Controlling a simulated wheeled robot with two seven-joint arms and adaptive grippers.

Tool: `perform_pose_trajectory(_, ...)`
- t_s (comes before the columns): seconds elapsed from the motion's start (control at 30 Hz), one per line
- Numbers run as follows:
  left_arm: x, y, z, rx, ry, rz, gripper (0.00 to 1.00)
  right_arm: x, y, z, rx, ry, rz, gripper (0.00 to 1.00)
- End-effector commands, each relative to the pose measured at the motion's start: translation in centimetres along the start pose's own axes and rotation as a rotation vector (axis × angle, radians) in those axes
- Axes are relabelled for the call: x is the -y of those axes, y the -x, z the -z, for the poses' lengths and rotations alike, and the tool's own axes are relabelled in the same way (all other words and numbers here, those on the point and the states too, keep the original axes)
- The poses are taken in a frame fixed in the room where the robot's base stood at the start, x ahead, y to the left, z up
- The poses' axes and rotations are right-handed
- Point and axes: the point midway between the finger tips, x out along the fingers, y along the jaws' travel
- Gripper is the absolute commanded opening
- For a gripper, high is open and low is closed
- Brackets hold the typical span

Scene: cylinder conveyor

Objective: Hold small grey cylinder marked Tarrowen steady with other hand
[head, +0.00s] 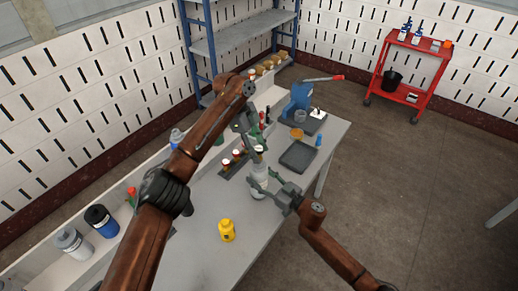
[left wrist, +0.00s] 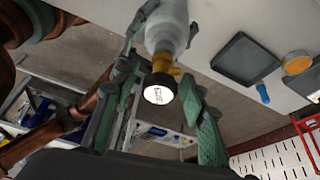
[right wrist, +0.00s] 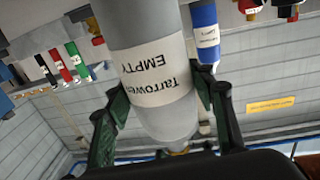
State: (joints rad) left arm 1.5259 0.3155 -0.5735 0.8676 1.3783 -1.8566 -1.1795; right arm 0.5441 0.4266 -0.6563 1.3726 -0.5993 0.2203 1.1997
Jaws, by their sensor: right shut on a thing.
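The small grey cylinder (head: 259,184) stands upright on the bench, with a white label reading "Tarrowen EMPTY" in the right wrist view (right wrist: 158,75). My right gripper (head: 263,181) is shut on its body, one finger on each side (right wrist: 160,108). The cylinder's top has a brass valve (left wrist: 165,63) with a black, white-topped cap (left wrist: 159,90). My left gripper (left wrist: 158,72) is open above the cylinder, its fingers on either side of the valve and cap with visible gaps. In the head view the left fingertips are partly hidden around the cylinder's top.
A yellow container (head: 227,231) stands on the near bench. A dark tray (head: 299,156), a small blue item (head: 319,140) and an orange dish (head: 296,134) lie to the right. A blue lever machine (head: 299,98) stands behind. Blue (head: 101,220) and grey (head: 72,243) cylinders line the left side.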

Motion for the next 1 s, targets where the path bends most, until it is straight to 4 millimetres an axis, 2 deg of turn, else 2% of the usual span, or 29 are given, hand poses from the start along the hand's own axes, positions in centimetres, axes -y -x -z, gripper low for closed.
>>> perform_pose_trajectory(0.23,0.01,-1.30,-0.48,-0.001,0.000,0.001,0.40,0.00,0.00,-0.02,0.000,0.000,0.000,0.21)
perform_pose_trajectory(0.87,-0.01,-1.27,-0.49,0.000,-0.001,0.000,0.40,0.01,-0.01,-0.02,0.000,0.000,0.000,0.21)
perform_pose_trajectory(1.0,0.00,-1.26,-0.50,0.000,0.000,0.001,0.31,0.00,-0.01,-0.02,0.000,0.000,0.000,0.21)
